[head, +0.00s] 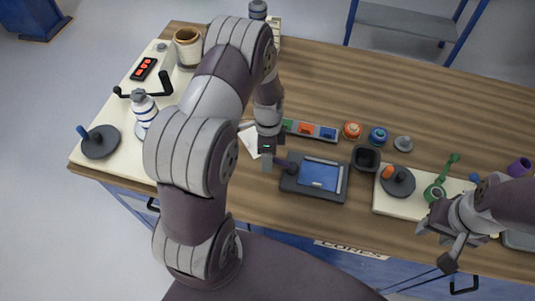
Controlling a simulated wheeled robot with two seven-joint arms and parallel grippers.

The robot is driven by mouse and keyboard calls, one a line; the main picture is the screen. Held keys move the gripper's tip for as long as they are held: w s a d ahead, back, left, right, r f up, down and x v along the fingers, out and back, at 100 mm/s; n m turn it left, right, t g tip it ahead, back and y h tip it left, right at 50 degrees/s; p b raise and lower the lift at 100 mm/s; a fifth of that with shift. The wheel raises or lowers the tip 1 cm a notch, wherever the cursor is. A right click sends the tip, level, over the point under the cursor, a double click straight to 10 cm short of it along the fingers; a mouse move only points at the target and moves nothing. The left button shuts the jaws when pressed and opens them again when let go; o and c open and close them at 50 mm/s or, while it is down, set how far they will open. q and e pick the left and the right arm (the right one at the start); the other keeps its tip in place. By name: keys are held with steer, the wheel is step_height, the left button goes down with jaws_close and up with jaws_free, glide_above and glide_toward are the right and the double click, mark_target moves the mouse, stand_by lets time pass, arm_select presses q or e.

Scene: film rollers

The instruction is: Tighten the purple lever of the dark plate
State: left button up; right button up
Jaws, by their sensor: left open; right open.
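The dark plate (314,195) lies flat near the front edge of the table, with a blue panel set in its top. Its purple lever (283,163) sticks out from a round pivot at the plate's left side and points left. My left gripper (267,165) is open and points down right at the lever's outer end. Whether its fingers are around the lever or only beside it, I cannot tell. My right gripper (434,247) is open and empty at the front right, well away from the plate.
A strip of coloured blocks (307,129) lies behind the plate, and a dark square cup (366,157) stands to its right. A pale board (388,205) carries a round disc with an orange lever (388,172) and a green lever (451,164). Another pale board (128,108) lies at left.

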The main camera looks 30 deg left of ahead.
arm_select(q)
jaws_close()
